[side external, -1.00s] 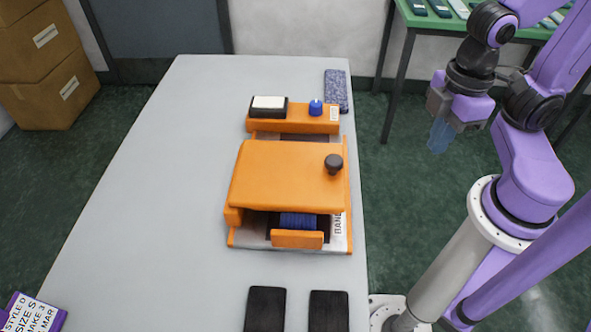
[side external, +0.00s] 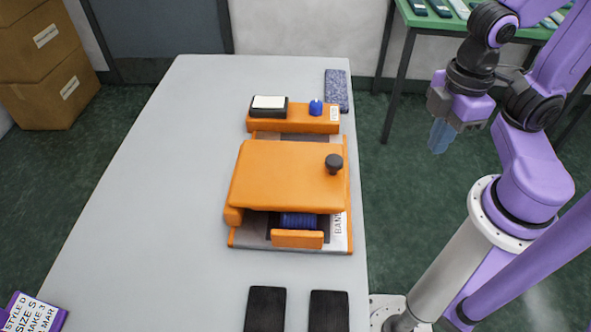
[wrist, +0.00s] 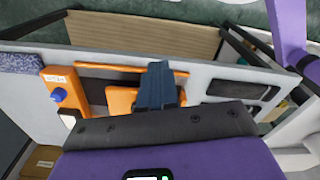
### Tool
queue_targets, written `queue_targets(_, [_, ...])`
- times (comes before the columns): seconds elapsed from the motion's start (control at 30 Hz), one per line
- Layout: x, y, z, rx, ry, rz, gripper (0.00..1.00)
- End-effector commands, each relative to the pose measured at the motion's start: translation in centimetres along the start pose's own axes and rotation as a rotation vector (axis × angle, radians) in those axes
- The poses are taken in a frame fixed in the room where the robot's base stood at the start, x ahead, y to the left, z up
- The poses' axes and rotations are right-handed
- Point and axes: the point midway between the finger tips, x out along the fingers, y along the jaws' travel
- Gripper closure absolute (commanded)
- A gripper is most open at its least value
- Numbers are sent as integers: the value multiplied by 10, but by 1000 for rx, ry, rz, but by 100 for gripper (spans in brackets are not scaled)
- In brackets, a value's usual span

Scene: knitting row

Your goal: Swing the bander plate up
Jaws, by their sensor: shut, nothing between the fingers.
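The orange bander plate (side external: 275,172) lies roughly flat over its base, with a dark gap under its front edge. A black knob (side external: 334,162) stands near its right edge. My gripper (side external: 438,137) has blue fingers, shut and empty, and hangs off the right of the table, well apart from the plate. In the wrist view my gripper (wrist: 157,84) covers part of the orange bander. I cannot tell there which orange part is the plate.
Behind the plate is an orange block (side external: 290,125) with a blue knob (side external: 315,107) and a white-topped black box (side external: 268,106). A blue-grey pad (side external: 336,90) lies behind. Two dark pads (side external: 266,308) lie in front.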

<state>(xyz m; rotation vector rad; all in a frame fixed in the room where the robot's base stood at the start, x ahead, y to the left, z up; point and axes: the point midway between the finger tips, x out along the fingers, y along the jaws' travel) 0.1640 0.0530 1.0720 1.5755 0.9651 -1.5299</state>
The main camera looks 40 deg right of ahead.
Motion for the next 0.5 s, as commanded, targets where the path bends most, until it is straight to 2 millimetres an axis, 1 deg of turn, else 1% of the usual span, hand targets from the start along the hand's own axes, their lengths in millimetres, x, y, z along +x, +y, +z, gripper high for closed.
queue_targets(0.07, [0,0,0,0,0,0,100])
queue_targets(0.1, [0,0,0,0,0,0,97])
queue_targets(0.17, [0,0,0,1,0,0,77])
queue_targets(0.2, [0,1,-2,4,-1,0,64])
queue_targets(0.3, [0,6,-12,23,-3,1,36])
queue_targets(0.37, [0,11,-22,42,-6,1,36])
queue_targets(0.5, [2,28,-55,106,-13,3,36])
